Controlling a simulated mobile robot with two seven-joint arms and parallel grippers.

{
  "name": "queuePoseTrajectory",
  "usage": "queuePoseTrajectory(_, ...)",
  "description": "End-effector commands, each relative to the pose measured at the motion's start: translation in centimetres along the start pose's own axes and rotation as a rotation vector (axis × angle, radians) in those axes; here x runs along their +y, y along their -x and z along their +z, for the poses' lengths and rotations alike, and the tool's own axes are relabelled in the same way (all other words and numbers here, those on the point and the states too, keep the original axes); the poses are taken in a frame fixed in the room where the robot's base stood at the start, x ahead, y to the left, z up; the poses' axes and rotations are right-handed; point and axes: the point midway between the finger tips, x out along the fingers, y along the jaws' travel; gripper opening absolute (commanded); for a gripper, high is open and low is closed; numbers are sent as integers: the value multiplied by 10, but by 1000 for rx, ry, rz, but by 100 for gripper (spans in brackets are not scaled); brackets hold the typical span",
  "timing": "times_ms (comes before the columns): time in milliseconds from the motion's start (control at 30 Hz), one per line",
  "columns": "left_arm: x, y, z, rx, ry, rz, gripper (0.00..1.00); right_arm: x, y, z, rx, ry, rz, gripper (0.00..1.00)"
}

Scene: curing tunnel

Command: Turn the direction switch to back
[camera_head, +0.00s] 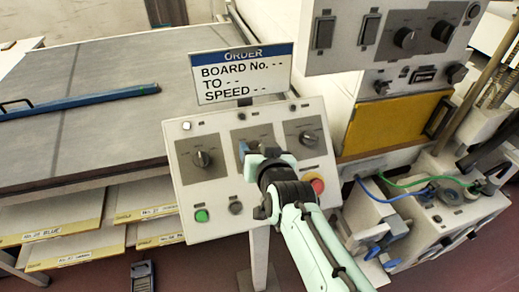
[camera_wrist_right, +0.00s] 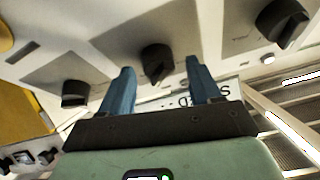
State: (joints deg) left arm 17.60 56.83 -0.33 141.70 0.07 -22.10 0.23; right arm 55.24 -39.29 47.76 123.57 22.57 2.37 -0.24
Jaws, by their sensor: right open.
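The control panel (camera_head: 180,185) faces me with three black rotary knobs on grey plates. The left knob (camera_head: 201,159) and the right knob (camera_head: 308,138) show clear; their labels are too small to read, so I cannot tell which is the direction switch. The middle knob (camera_wrist_right: 157,62) is hidden behind my right gripper in the head view. My right gripper (camera_head: 257,150) is in front of the middle plate. In the right wrist view its two blue fingers (camera_wrist_right: 158,68) are open, with the middle knob seen between their tips. I cannot tell whether they touch it. My left gripper is out of view.
A green button (camera_head: 201,216) and a red button (camera_head: 317,183) sit low on the panel. An order sign (camera_head: 240,75) stands above it. A conveyor bed (camera_head: 80,75) with a blue bar (camera_head: 80,101) is at left. A machine cabinet (camera_head: 390,35) is at upper right.

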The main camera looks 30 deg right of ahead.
Motion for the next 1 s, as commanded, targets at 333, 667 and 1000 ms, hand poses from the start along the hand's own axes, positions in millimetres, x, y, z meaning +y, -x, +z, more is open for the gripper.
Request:
queuePoseTrajectory(333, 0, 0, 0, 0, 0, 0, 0, 0, 0, 0, 0, 1, -1, 8)
queuePoseTrajectory(667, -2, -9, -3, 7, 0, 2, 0, 0, 0, 1, -4, 85, -41, 8)
queuePoseTrajectory(1000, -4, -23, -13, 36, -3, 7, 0, 0, -1, 1, -21, 343, -153, 8)
